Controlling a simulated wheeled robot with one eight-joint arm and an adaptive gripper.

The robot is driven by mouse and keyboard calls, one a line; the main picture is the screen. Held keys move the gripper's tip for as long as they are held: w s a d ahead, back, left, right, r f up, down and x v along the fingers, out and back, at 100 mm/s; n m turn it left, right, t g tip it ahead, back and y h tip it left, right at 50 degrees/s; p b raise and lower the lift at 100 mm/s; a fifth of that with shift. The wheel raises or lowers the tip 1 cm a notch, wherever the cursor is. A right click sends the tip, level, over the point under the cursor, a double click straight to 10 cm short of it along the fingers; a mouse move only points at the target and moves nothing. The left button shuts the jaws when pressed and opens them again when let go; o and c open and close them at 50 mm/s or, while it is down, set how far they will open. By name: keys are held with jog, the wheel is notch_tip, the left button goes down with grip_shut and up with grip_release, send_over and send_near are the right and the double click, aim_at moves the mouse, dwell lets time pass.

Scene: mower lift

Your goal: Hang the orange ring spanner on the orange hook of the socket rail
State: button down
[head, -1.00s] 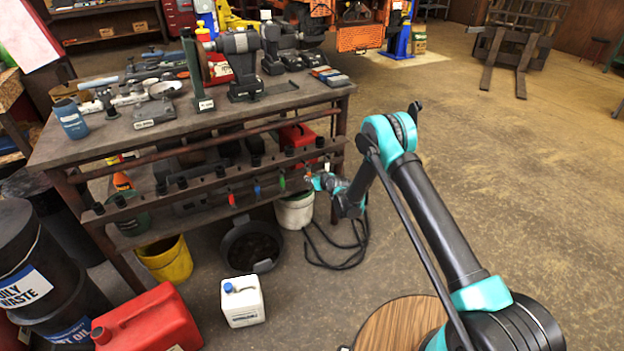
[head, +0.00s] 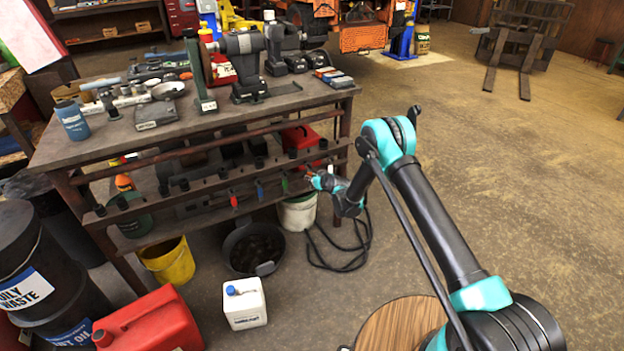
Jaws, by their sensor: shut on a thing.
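The socket rail (head: 208,187) is a dark bar along the front of the workbench, with several black sockets on top and coloured hooks below. I see a red hook (head: 234,199), a blue hook (head: 260,190) and a green hook (head: 284,184). My gripper (head: 313,179) is at the right part of the rail, just right of the green hook. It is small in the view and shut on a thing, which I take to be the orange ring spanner. The spanner's shape and the orange hook cannot be made out clearly there, so contact between them cannot be told.
The workbench (head: 215,126) carries a vise and tools. Below stand a white bucket (head: 297,213), a black pan (head: 252,250) and a yellow bucket (head: 167,261). A white jug (head: 243,303) and red fuel can (head: 150,325) stand in front. The floor at right is open.

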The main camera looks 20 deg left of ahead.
jog(key=c, duration=1.3)
grip_release()
jog(key=s+d+r+m+h, duration=0.15)
jog(key=s+d+r, duration=0.25)
jog(key=d+r, duration=0.6)
jog(key=s+d+r+m+g+h, duration=0.15)
jog(key=s+d+r, duration=0.4)
jog(key=d, duration=0.85)
jog(key=s+d+r+m+t+h, duration=0.1)
jog(key=s+d+r+h, duration=0.15)
jog(key=d+r, duration=0.85)
jog(key=s+d+m+g+h, duration=0.1)
jog(key=s+d+m+h, duration=0.1)
jog(key=s+d, duration=1)
jog(key=s+d+m+g+h, duration=0.2)
jog(key=s+d+m, duration=0.1)
jog(key=s+d, duration=0.9)
jog(key=s, duration=0.5)
jog(key=shift+s+f+m, duration=0.15)
jog(key=shift+f+m, duration=0.1)
jog(key=shift+m, duration=0.15)
